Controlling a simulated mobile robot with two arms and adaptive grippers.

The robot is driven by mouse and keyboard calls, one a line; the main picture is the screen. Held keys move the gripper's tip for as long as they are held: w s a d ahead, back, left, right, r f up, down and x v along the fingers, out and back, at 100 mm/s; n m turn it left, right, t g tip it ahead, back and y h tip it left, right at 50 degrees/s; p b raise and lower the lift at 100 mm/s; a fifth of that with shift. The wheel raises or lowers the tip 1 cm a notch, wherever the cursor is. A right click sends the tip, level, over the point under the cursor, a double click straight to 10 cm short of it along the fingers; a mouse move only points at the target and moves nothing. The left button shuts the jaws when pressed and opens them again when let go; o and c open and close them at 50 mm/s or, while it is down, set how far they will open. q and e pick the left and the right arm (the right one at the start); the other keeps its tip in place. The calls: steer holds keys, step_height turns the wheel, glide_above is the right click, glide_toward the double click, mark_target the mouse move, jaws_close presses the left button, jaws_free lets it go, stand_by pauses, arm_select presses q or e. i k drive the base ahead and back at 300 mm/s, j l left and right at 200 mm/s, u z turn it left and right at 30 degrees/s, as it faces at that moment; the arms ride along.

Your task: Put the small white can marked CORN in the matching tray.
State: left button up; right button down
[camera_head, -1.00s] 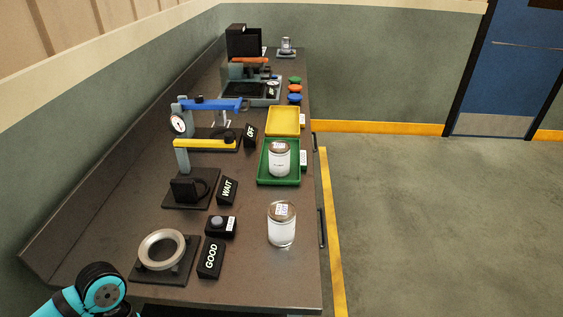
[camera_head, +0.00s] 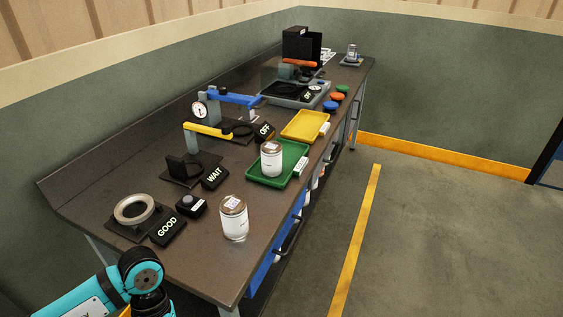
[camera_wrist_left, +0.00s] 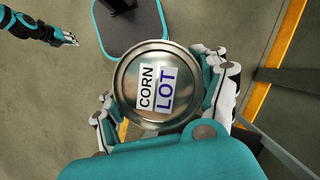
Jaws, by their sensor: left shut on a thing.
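The can (camera_wrist_left: 153,112) marked CORN, with LOT beside it, fills the middle of the left wrist view, its round metal lid facing the camera. My left gripper (camera_wrist_left: 156,78) is shut around its sides. In the head view this gripper and can are out of sight; only a teal part of my arm shows at the bottom left. The green tray (camera_head: 254,175) holds a white can (camera_head: 271,160). The yellow tray (camera_head: 305,125) behind it is empty. Both trays' tags are unreadable. My right gripper (camera_wrist_left: 69,40) appears small at the wrist view's upper left; its jaws are unclear.
Another white can (camera_head: 234,220) stands on the bench (camera_head: 205,260) near the front edge. Black signs GOOD (camera_head: 168,231), WAIT (camera_head: 214,177) and OFF (camera_head: 264,132) stand by fixtures on the left. Coloured discs (camera_head: 337,97) lie behind the trays. The floor to the right is clear.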

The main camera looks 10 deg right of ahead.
mark_target(286, 152)
steer(key=i+l+u, duration=0.2)
steer(key=l, duration=0.3)
steer(key=i+l+u, duration=0.1)
steer(key=l+u, duration=0.15)
steer(key=l, duration=0.3)
steer(key=i+l+u, duration=0.2)
steer(key=l, duration=0.35)
steer(key=l+u, duration=0.25)
steer(key=l, duration=0.3)
